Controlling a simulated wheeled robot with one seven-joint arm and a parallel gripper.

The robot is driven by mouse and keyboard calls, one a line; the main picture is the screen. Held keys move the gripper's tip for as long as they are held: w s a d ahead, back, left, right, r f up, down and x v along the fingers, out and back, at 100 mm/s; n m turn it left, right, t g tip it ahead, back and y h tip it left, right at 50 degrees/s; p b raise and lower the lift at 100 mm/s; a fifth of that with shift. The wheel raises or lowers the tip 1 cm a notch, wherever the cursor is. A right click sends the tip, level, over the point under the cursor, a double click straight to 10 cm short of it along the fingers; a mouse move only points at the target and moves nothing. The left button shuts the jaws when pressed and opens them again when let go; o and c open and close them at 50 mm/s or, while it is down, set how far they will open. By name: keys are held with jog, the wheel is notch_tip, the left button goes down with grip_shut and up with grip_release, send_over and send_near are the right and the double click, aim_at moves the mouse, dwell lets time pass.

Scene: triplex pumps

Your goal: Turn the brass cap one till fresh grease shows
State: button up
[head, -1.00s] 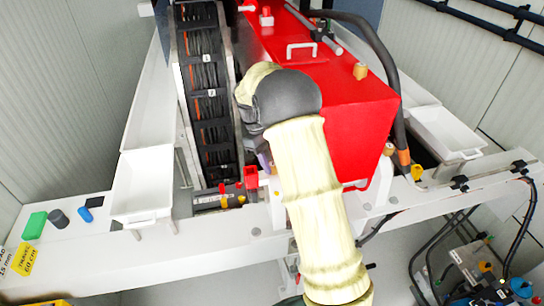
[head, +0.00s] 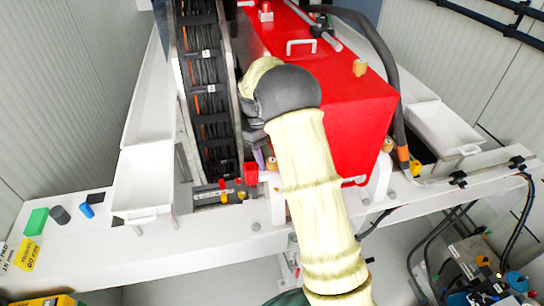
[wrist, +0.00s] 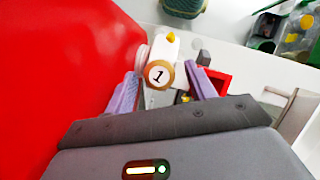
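The brass cap one (wrist: 159,74), a round brass-rimmed disc with a white face marked "1", sits on a white fitting in the wrist view. My gripper (wrist: 165,88) has its two purple fingers spread, one on each side of the cap, with gaps showing. I cannot tell how deep the cap lies between the fingertips. In the head view my arm and dark wrist hide most of the gripper; a purple finger (head: 259,158) shows beside a brass cap (head: 273,163), whose number is not legible.
The red pump housing (head: 345,120) stands right of my wrist, with another brass cap (head: 360,68) on top. A cable chain (head: 208,95) runs at left. White trays (head: 143,185) flank the machine. A white beam (head: 190,250) crosses in front; small blocks lie at its left.

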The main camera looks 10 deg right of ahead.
jog(key=v, duration=1.7)
jog(key=shift+r, duration=0.15)
jog(key=shift+w+a, duration=0.15)
dwell(0.3)
